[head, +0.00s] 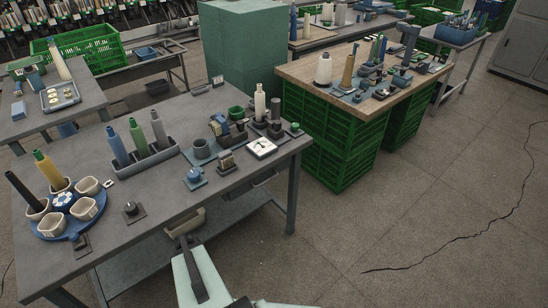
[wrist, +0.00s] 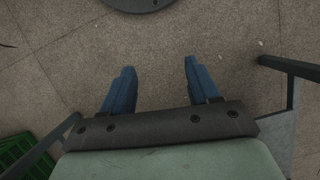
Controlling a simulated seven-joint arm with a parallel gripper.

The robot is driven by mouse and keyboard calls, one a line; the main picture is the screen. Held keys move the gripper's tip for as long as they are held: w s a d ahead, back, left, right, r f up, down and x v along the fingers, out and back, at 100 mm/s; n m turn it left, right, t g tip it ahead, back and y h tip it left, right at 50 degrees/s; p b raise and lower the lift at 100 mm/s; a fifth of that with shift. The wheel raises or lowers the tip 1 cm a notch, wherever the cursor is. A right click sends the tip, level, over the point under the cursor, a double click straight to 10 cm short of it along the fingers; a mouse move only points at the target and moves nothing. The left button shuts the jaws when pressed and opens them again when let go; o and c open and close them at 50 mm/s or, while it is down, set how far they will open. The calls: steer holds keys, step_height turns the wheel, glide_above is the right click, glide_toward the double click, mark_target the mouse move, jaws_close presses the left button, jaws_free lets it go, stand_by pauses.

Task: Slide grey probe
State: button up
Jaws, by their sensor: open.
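My gripper (wrist: 159,66) shows in the wrist view with its two blue fingers wide apart and nothing between them. It hangs over bare floor. In the head view my arm comes in at the bottom, in front of the near grey table (head: 160,200); I cannot make out the fingertips there. I cannot tell for certain which thing is the grey probe. Small grey and dark fixtures stand on the right half of this table, among them a block on a plate (head: 226,162) beside a white dial gauge (head: 261,147). My gripper touches none of them.
A blue round carrier (head: 68,229) with white cups stands at the table's left end. A grey trough (head: 152,160) holds several cones. A wooden-topped bench (head: 300,73) on green crates stands behind right. The floor at right is clear, with a crack.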

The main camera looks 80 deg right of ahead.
steer(key=s+d+r+m+t+h, duration=0.1)
steer(key=s+d+r+m, duration=0.2)
steer(key=d, duration=0.4)
steer(key=s+d+r+m+t, duration=0.1)
steer(key=s+d+r, duration=0.1)
steer(key=s+d, duration=0.45)
steer(key=s+d+r+m+t+h, duration=0.1)
steer(key=s+d+r+m, duration=0.15)
steer(key=d, duration=0.55)
steer(key=s+d+r+m+t+h, duration=0.2)
steer(key=s+d+r, duration=0.6)
steer(key=s, duration=0.4)
steer(key=s+d+r+m+t+h, duration=0.1)
steer(key=s+d+r+m+h, duration=0.1)
steer(key=s+d+r, duration=0.85)
steer(key=n+t+h, duration=0.4)
steer(key=n+t, duration=0.4)
steer(key=n, duration=0.7)
glide_toward(280, 123)
steer(key=x, duration=1.1)
steer(key=shift+w+d+f, duration=0.1)
steer(key=shift+w+d, duration=0.1)
